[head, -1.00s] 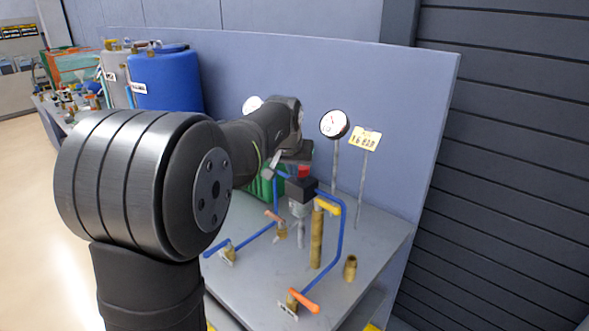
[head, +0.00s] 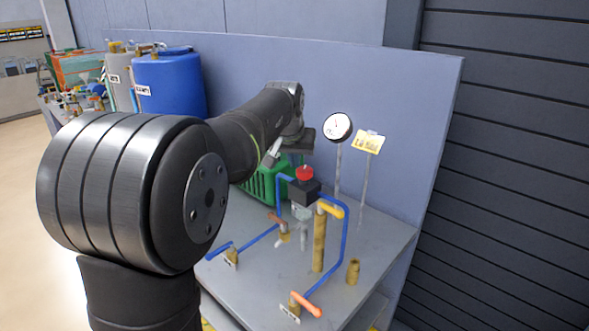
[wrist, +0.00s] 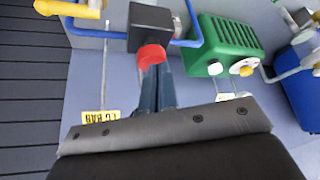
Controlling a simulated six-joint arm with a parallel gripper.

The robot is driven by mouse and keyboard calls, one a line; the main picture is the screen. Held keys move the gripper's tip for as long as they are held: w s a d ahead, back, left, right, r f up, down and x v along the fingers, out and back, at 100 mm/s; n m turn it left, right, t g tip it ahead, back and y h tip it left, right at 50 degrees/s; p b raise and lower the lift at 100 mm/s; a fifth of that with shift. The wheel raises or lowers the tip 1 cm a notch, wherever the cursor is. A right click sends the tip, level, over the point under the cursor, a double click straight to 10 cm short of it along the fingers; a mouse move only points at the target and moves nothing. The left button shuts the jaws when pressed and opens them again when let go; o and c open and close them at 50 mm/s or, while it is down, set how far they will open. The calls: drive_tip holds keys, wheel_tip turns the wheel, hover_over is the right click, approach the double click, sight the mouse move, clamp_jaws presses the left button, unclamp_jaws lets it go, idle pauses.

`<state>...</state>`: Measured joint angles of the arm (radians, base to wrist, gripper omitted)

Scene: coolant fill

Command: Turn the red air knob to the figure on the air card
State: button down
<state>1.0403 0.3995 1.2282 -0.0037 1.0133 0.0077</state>
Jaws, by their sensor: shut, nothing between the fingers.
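The red air knob (head: 304,173) sits on a black block (head: 303,191) on the blue pipework. It also shows in the wrist view (wrist: 151,55), in front of my fingers. The yellow air card (head: 368,143) stands on a thin post and seems to read 1.6 BAR, though blurred. A round white gauge (head: 337,127) stands left of it; its reading is too small to tell.
A green machine (head: 265,184) stands behind the pipes. An upright brass tube (head: 319,243), a yellow handle (head: 331,208) and orange-handled valves (head: 305,304) stand on the grey bench (head: 260,290). A blue drum (head: 170,85) is at the back left.

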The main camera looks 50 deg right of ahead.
sight(304, 173)
wheel_tip(304, 173, up, 2)
drive_tip(key=shift+r, duration=0.1)
wheel_tip(304, 173, down, 6)
drive_tip(key=s+d, duration=0.2)
drive_tip(key=shift+s, duration=0.35)
idle(0.6)
drive_tip(key=shift+w+d, duration=0.1)
drive_tip(key=shift+w, duration=0.1)
idle(0.5)
